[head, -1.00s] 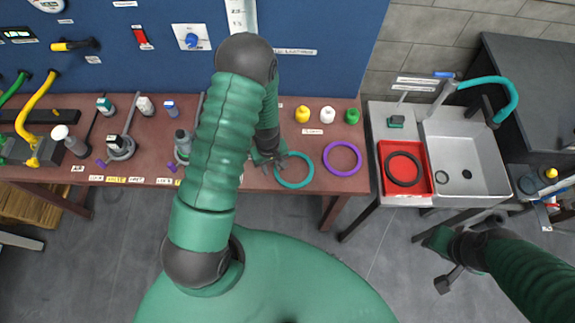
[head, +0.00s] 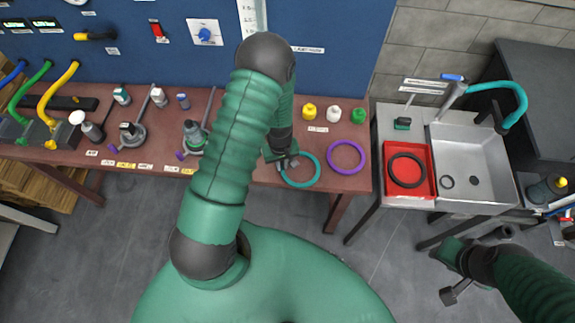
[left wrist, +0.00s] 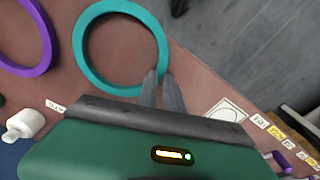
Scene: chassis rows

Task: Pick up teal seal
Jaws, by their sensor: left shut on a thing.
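The teal seal (head: 319,171) is a flat ring at the front edge of the brown bench. It also shows in the left wrist view (left wrist: 80,50). My left gripper (head: 287,163) is at the ring's left side in the head view. In the left wrist view its two grey fingers (left wrist: 160,88) are close together on the ring's band, shut on it. The ring looks level with the bench top; I cannot tell whether it is lifted. My right gripper (head: 455,271) hangs over the floor at lower right, away from the bench; its jaw state is unclear.
A purple ring (head: 329,157) lies just right of the teal seal. Yellow (head: 309,111), white (head: 333,114) and green (head: 358,116) caps stand behind. A red tray (head: 428,189) with a black ring (head: 392,170) sits beside the sink (head: 480,145). Bottles and fittings fill the bench's left.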

